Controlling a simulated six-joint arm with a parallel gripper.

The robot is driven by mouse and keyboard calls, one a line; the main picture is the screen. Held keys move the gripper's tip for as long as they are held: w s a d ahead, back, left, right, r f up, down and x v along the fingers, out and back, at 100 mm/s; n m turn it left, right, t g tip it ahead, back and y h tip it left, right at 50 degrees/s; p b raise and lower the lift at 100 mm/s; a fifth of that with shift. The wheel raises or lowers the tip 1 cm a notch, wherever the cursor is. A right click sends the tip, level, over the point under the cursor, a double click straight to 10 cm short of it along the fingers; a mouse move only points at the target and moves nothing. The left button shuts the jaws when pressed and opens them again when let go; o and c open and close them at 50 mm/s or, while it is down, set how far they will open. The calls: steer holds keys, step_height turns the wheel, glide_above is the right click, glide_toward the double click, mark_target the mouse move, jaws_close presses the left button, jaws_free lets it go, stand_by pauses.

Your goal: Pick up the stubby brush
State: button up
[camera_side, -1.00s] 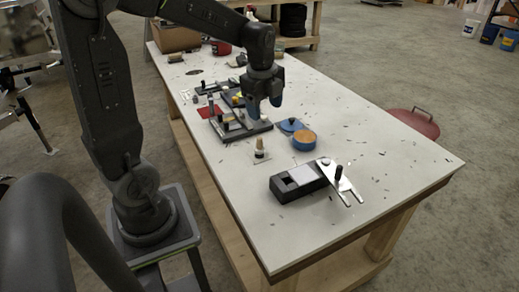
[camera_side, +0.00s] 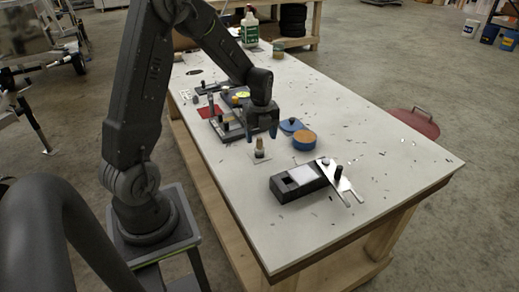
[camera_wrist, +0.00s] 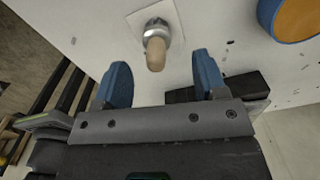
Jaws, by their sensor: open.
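The stubby brush (camera_side: 259,147) stands upright on a small pale square on the table, with a light wooden top and a metal collar. In the wrist view the brush (camera_wrist: 155,50) is seen from above, just beyond the fingertips and roughly between them. My gripper (camera_side: 261,136) is above the brush, pointing down, with its blue fingers apart. In the wrist view my gripper (camera_wrist: 162,75) is open, and nothing is between its fingers.
A black block with a white top (camera_side: 300,177) and a metal fork-shaped plate (camera_side: 342,184) lie nearer.

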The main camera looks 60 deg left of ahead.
mark_target(260, 148)
steer(key=shift+s+f, duration=0.15)
steer(key=shift+f, duration=2.5)
steer(key=c, duration=1)
